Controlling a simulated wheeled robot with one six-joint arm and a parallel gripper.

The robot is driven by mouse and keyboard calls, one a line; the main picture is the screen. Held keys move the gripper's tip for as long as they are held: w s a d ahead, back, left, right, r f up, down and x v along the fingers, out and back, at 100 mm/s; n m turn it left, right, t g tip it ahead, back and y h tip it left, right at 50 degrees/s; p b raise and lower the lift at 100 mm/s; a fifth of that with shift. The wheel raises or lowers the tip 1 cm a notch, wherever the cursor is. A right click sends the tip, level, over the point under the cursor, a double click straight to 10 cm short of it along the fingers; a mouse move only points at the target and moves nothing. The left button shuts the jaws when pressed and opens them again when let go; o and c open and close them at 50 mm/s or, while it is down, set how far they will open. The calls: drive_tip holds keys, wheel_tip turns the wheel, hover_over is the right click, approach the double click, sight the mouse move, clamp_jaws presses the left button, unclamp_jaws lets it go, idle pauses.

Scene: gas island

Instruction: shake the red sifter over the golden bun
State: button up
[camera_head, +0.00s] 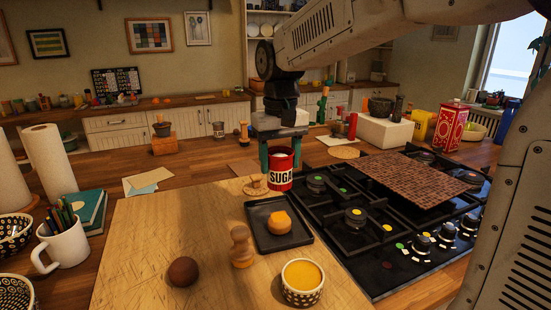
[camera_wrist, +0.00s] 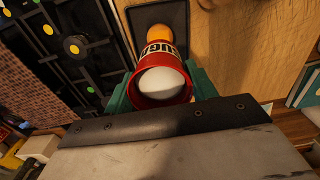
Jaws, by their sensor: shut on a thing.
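My gripper (camera_head: 280,155) is shut on the red sifter (camera_head: 280,178), with its green fingers on either side of it. The sifter is a red can with a pale band lettered "SUGA". It looks upright in the head view. In the wrist view the red sifter (camera_wrist: 160,92) shows a white round top between the fingers. The golden bun (camera_head: 279,223) sits on a dark square tray (camera_head: 262,240) nearer the camera than the sifter. In the wrist view the bun (camera_wrist: 159,33) shows just beyond the sifter, partly hidden by it.
A wooden board (camera_head: 140,260) bears the tray, a brown ball (camera_head: 183,271), a wooden peg figure (camera_head: 241,247) and a bowl of yellow filling (camera_head: 302,282). A black gas hob (camera_head: 390,235) stands to the right, with a brown woven mat (camera_head: 418,178) on it.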

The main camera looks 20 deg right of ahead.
sight(277, 171)
drive_tip(key=shift+f, duration=1.5)
drive_tip(key=shift+d, duration=0.45)
drive_tip(key=shift+a, duration=0.95)
drive_tip(key=shift+d, duration=0.1)
